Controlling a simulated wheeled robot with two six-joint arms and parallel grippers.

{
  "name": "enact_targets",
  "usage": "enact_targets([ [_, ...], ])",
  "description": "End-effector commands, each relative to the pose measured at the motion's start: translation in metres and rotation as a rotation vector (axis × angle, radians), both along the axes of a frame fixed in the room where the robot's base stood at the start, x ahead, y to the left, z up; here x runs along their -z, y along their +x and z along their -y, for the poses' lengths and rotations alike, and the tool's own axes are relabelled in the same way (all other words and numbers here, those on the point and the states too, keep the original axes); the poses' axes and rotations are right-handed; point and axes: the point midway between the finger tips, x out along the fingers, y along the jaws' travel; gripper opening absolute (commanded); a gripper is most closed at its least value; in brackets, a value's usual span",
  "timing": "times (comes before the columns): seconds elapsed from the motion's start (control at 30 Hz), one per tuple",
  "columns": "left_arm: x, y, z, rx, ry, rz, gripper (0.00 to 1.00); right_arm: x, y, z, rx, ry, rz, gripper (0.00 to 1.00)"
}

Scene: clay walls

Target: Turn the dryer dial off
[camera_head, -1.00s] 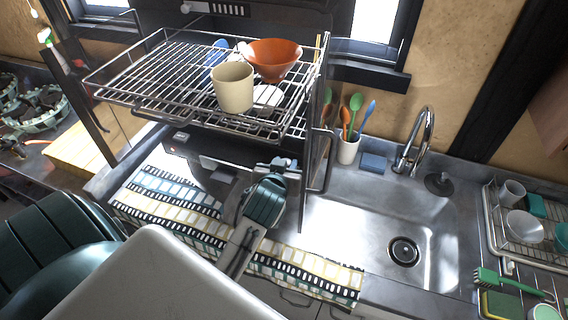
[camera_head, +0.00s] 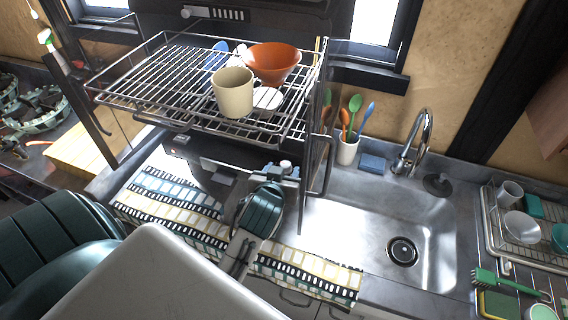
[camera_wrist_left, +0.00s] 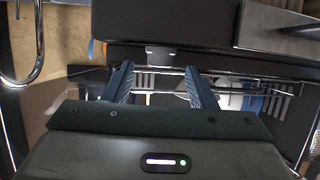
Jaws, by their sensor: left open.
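The dish dryer is a black unit with its wire racks (camera_head: 150,85) pulled out and its lower black front below. On that front, a small pale round knob (camera_head: 285,166) shows at the right end, beside my left gripper; I take it for the dial but cannot tell its setting. My left gripper (camera_head: 278,175) is in front of the dryer's lower right, above the counter towel. In the left wrist view its two blue fingers (camera_wrist_left: 160,75) stand apart with nothing held between them. I cannot tell whether they touch the knob. My right gripper is not in view.
An orange bowl (camera_head: 273,62) and a beige mug (camera_head: 233,92) stand on the upper rack, above my gripper. A patterned towel (camera_head: 160,197) covers the counter edge. The sink (camera_head: 385,230) and faucet (camera_head: 424,140) are at the right. A utensil cup (camera_head: 347,150) stands behind.

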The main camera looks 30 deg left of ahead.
Motion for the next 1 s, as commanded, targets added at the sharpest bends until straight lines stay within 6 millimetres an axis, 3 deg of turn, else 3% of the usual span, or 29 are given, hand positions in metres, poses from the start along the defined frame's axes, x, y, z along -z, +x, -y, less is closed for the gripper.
enact_targets([
  [0.03,-0.008,-0.011,0.005,-0.001,-0.006,-0.002,0.51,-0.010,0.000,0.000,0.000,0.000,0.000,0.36],
  [0.2,-0.020,-0.039,0.015,-0.002,-0.005,-0.003,0.51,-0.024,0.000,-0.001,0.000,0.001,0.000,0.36],
  [0.4,-0.029,-0.061,0.023,-0.001,-0.003,-0.002,0.51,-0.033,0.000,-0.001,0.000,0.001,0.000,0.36],
  [0.8,-0.031,-0.068,0.026,0.000,0.000,0.001,0.51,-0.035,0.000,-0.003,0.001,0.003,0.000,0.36],
  [0.9,-0.030,-0.067,0.025,0.003,0.007,0.004,0.40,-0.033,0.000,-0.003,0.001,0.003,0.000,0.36],
  [1.0,-0.026,-0.058,0.022,0.030,0.068,0.028,0.40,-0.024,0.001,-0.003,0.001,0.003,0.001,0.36],
])
